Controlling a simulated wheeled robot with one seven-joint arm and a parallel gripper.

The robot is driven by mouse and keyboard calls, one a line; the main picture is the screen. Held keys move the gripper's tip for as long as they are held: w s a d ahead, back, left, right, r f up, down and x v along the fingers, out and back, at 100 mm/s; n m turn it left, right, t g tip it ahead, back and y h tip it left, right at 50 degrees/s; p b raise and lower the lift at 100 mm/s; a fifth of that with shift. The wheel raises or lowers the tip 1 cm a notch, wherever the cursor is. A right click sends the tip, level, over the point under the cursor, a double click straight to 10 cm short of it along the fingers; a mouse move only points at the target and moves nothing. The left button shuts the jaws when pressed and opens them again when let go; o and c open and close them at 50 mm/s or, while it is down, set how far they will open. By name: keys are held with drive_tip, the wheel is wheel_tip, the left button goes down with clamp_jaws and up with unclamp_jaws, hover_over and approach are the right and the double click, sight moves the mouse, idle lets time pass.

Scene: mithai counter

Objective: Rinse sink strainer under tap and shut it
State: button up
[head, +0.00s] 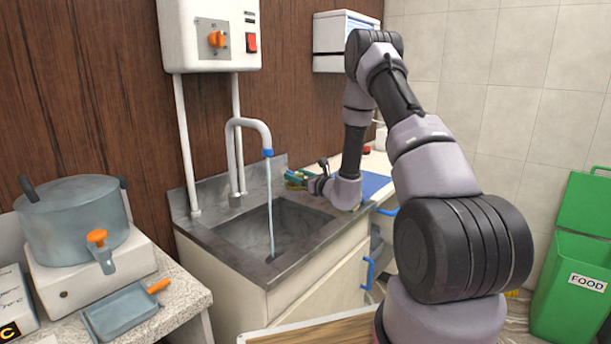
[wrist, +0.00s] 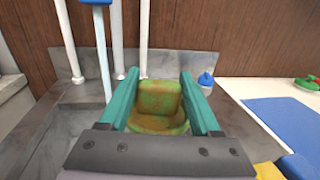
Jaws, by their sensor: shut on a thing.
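My gripper (head: 300,179) is at the right side of the sink, over the stone rim in the head view. In the wrist view its teal fingers (wrist: 158,92) are shut on a green strainer (wrist: 158,98) with orange-brown smears over it. The tap (head: 265,140) is a white bent pipe with a blue tip. A stream of water (head: 270,210) runs from it into the basin. In the wrist view the stream (wrist: 103,55) falls to the left of the strainer, apart from it. The strainer is too small to make out clearly in the head view.
The grey sink (head: 290,268) has a raised back edge. A blue mat (wrist: 275,125) lies on the counter to its right. A small blue-and-white thing (wrist: 206,82) stands near the back. A pot (head: 75,225) is at left, a green bin (head: 570,300) at right.

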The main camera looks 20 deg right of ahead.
drive_tip(key=w+a+f, duration=0.1)
drive_tip(key=w+a, duration=0.1)
drive_tip(key=a, duration=0.4)
drive_tip(key=shift+w+a+f, duration=0.25)
drive_tip(key=shift+w+a, duration=0.15)
idle(0.3)
drive_tip(key=shift+w, duration=0.1)
drive_tip(key=shift+w+d, duration=0.2)
drive_tip(key=shift+w, duration=0.25)
idle(0.3)
drive_tip(key=shift+s+a, duration=0.25)
drive_tip(key=shift+s, duration=0.35)
drive_tip(key=shift+w, duration=0.15)
drive_tip(key=shift+w+d, duration=0.25)
drive_tip(key=shift+w, duration=0.2)
